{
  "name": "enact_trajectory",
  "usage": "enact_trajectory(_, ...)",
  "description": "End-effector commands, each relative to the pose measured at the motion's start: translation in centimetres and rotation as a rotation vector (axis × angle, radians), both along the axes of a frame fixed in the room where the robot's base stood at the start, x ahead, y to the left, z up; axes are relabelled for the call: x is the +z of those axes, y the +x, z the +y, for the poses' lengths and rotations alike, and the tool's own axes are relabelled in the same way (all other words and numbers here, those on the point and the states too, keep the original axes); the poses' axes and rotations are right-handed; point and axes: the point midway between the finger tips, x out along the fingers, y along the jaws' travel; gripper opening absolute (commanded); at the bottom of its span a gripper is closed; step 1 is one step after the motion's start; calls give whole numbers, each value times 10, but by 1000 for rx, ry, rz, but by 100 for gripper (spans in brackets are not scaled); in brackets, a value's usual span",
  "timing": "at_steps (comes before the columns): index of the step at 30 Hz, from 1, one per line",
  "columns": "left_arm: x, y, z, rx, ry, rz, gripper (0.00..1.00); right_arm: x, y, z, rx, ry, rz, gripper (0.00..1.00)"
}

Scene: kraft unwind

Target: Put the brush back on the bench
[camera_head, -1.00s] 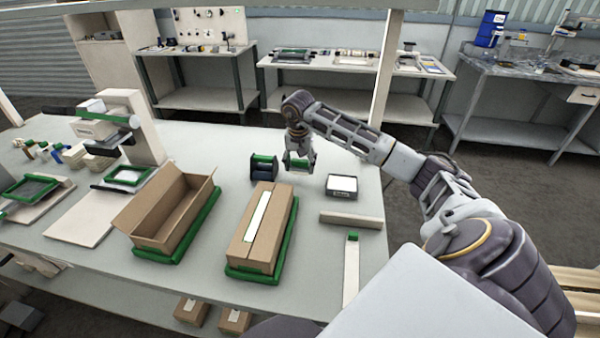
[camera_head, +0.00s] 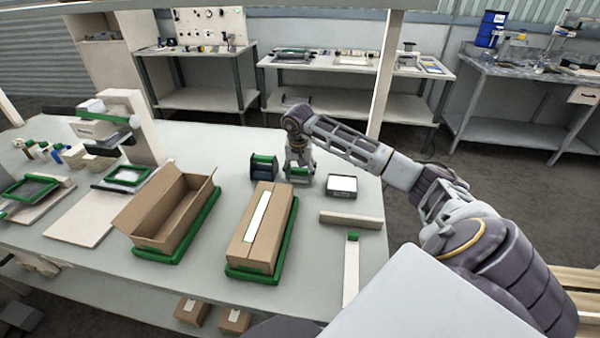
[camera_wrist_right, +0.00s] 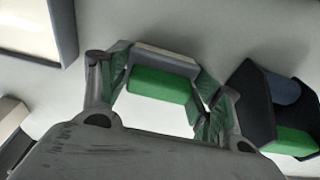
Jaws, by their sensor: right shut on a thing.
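My right gripper (camera_head: 299,177) points down over the far right part of the bench (camera_head: 225,290). It is shut on the brush (camera_head: 299,171), a small block with a green face. In the right wrist view the brush (camera_wrist_right: 160,90) shows a green face and a pale grey edge between the two fingers of the gripper (camera_wrist_right: 158,92). It is close to the bench top; I cannot tell whether it touches. My left gripper is not in view.
A dark blue and green holder (camera_head: 263,168) stands just left of the gripper. A dark tray with a white top (camera_head: 341,185) lies to its right. A closed carton (camera_head: 262,228) and an open carton (camera_head: 165,210) sit nearer. A beige bar (camera_head: 351,219) lies at the right edge.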

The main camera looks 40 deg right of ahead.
Motion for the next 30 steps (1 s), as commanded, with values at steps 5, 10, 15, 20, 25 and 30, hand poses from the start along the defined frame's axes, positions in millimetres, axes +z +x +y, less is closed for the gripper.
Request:
enact_trajectory(5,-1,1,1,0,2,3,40,-3,0,0,0,0,0,45)
enact_trajectory(10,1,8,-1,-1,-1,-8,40,-3,0,0,0,0,0,83)
enact_trajectory(15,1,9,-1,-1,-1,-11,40,-2,0,0,0,0,0,85)
enact_trajectory(20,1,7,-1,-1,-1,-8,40,-2,0,0,0,0,0,85)
enact_trajectory(25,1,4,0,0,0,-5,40,0,0,0,0,0,0,85)
enact_trajectory(30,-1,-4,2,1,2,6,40,11,0,1,0,0,-3,85)
